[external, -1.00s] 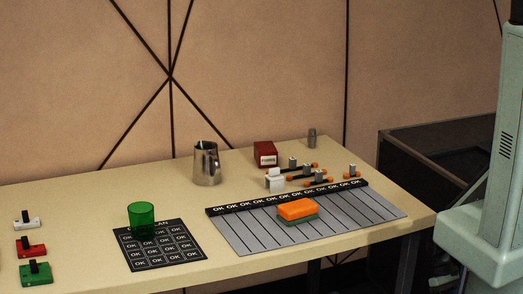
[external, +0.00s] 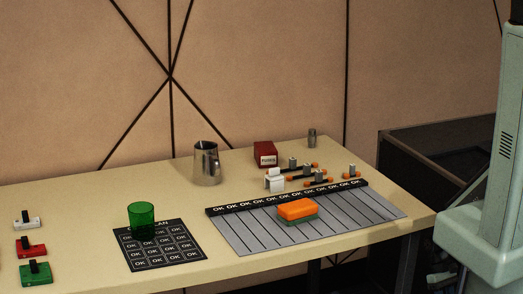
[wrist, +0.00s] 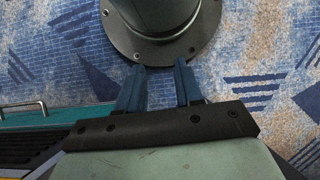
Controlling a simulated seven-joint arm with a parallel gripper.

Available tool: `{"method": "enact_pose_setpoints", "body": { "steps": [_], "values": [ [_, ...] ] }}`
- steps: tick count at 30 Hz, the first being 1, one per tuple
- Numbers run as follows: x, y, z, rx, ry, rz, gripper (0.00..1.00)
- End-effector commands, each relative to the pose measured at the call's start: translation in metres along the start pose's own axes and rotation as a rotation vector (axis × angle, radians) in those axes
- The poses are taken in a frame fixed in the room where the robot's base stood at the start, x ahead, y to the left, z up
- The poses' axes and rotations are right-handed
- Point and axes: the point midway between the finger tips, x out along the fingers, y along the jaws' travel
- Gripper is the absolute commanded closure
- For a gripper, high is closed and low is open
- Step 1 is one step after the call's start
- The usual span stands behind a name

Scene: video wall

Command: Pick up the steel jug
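The steel jug (external: 207,164) stands upright near the back of the beige table, left of the red box, in the external view. It has a shiny metal body and an open top. My gripper (wrist: 159,72) shows in the wrist view with two blue fingers spread apart and nothing between them. It is over patterned blue carpet near a round dark bolted base, away from the table. The jug is not in the wrist view, and the gripper's fingers are not visible in the external view.
On the table (external: 90,203) are a green cup (external: 141,215) on a black mat (external: 165,254), an orange and green sponge (external: 297,209) on a grey striped mat (external: 350,221), a red box (external: 265,153) and several small parts. Bare tabletop surrounds the jug's front and left.

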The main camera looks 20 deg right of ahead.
Motion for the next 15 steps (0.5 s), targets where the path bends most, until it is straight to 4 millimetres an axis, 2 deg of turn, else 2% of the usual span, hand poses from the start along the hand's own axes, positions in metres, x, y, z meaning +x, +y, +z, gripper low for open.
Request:
{"method": "enact_pose_setpoints", "body": {
  "steps": [8, 15],
  "values": [
    [-0.066, 0.005, -0.067, -0.201, 0.204, 0.023, 0.65],
    [-0.138, 0.011, -0.12, -0.395, 0.393, 0.088, 0.65]
  ]
}}
